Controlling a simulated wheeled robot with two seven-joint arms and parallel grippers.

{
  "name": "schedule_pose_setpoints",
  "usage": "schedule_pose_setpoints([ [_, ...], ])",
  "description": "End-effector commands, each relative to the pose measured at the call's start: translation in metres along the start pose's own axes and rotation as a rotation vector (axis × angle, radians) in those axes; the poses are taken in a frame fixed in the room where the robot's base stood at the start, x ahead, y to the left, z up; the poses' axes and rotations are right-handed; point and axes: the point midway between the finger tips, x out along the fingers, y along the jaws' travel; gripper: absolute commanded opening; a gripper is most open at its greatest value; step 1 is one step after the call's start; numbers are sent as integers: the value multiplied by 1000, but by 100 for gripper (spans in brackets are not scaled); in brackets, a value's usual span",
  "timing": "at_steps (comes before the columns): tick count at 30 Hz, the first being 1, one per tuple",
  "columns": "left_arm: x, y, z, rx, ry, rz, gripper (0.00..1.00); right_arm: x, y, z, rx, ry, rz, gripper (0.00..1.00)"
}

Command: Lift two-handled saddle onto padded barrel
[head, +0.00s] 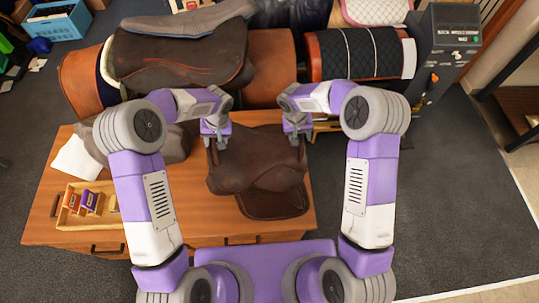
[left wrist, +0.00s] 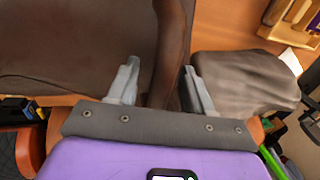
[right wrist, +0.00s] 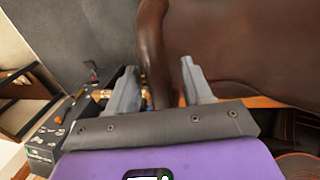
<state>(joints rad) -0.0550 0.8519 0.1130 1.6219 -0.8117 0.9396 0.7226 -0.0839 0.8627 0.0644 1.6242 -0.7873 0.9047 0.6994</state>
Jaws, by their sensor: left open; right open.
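The dark brown saddle (head: 255,165) lies on the wooden table, with a flap hanging toward me. My left gripper (head: 217,140) is open at its left side; in the left wrist view a brown handle (left wrist: 170,45) runs between the open fingers (left wrist: 158,85). A barrel with black quilted padding (head: 360,55) lies behind, to the right.
Another brown saddle (head: 180,60) sits on a brown barrel (head: 270,70) behind the table (head: 50,205). A grey-brown cover (head: 175,145), white cloth (head: 77,158) and wooden tray (head: 72,222) occupy the table's left. A dark control box (head: 448,60) stands right of the padded barrel.

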Motion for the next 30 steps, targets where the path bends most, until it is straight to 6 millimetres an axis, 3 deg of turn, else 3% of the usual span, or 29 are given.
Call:
schedule_pose_setpoints([
  [6,0,0,0,0,0,0,51,0,0,0,0,0,0,50],
  [16,0,0,0,0,0,0,2,0,0,0,0,-1,0,1],
  [30,-1,0,0,0,0,0,0,0,0,0,0,0,0,0],
])
